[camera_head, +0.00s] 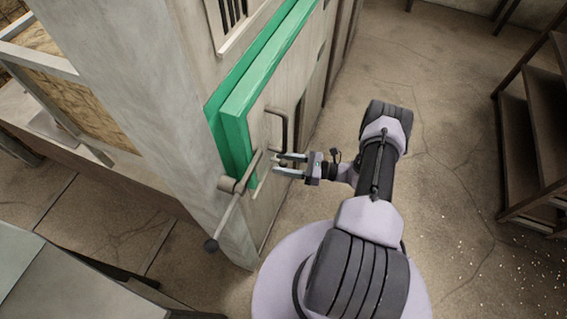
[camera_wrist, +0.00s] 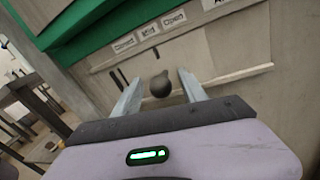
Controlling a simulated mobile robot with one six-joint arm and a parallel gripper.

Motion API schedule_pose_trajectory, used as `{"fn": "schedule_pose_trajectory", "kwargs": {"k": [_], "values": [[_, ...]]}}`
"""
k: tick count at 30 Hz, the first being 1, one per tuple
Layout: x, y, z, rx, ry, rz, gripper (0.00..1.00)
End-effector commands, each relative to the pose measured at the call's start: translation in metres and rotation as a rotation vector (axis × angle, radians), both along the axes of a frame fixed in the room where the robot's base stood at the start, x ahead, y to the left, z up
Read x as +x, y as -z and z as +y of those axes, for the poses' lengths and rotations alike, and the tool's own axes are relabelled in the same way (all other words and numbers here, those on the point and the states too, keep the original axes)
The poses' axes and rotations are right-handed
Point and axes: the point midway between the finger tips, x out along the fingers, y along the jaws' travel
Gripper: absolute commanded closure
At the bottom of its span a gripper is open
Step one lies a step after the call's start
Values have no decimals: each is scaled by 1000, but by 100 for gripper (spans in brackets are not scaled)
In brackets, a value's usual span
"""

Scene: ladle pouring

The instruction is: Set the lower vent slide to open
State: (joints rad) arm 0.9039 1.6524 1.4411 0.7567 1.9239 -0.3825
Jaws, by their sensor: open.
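In the wrist view, a dark round knob (camera_wrist: 160,86) stands out from a pale panel (camera_wrist: 232,45) between two light rails. I take it for the vent slide's knob. Which label the knob lines up with is unclear. My gripper (camera_wrist: 161,76) is open, one finger on each side of the knob in the picture; contact is not visible. In the head view my gripper (camera_head: 277,163) points left at the panel, and the knob is not discernible.
A rod with a ball end (camera_head: 211,245) juts out at lower left. A brown shelf (camera_head: 545,120) stands at the right.

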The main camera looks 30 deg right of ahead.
Motion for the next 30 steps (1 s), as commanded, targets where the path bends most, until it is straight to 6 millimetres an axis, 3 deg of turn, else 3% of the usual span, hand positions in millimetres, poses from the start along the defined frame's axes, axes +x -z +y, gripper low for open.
{"fn": "schedule_pose_trajectory", "kwargs": {"k": [4, 5, 12, 30], "values": [[0, 0, 0, 0, 0, 0, 50], [0, 0, 0, 0, 0, 0, 54], [0, 0, 0, 0, 0, 0, 100], [0, 0, -1, 0, 0, 0, 100]]}}
